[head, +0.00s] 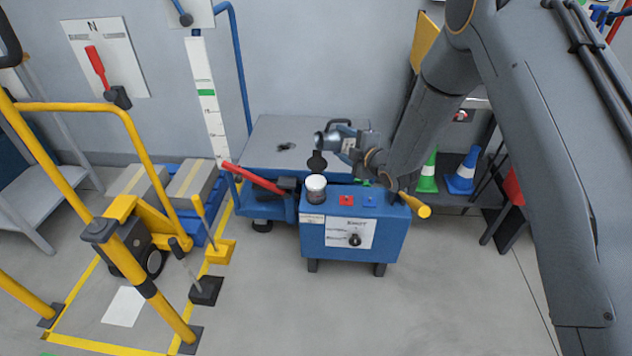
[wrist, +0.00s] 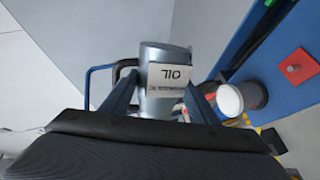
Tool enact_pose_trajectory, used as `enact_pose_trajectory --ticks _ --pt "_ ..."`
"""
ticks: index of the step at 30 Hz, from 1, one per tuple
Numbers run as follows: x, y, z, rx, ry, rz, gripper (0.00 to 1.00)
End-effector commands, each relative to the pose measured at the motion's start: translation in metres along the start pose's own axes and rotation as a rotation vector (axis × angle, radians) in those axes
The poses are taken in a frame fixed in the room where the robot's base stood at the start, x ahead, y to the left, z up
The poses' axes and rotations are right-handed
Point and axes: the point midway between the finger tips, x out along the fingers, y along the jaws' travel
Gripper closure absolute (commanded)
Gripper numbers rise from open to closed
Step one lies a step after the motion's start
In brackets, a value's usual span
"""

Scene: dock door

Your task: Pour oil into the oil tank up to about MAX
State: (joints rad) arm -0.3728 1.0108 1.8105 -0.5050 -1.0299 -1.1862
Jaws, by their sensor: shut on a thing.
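The oil can (head: 328,139) is a silver container with a white label; in the wrist view (wrist: 158,105) the label reads OIL upside down. My gripper (head: 358,151) is shut on the can, with its fingers on either side in the wrist view (wrist: 160,100). In the head view the can looks tilted onto its side, its end facing left. The oil tank (head: 316,191) is a small cylinder with a white round top on the blue unit, below and left of the can. It also shows in the wrist view (wrist: 241,99). Its oil level and MAX mark cannot be read.
The blue unit (head: 330,240) has a red and a blue square on top and a white panel in front. A dark round piece (head: 317,161) shows just above the tank. A grey-topped cart (head: 270,132) stands behind. A red lever (head: 252,178) lies left. Floor in front is clear.

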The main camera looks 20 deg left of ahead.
Motion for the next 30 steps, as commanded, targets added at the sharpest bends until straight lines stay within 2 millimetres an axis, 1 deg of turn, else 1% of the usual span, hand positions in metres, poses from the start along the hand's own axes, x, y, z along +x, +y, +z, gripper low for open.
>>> enact_pose_trajectory --ticks 30 --pt "-0.0017 0.0077 -0.0058 -0.106 -0.029 0.002 0.75"
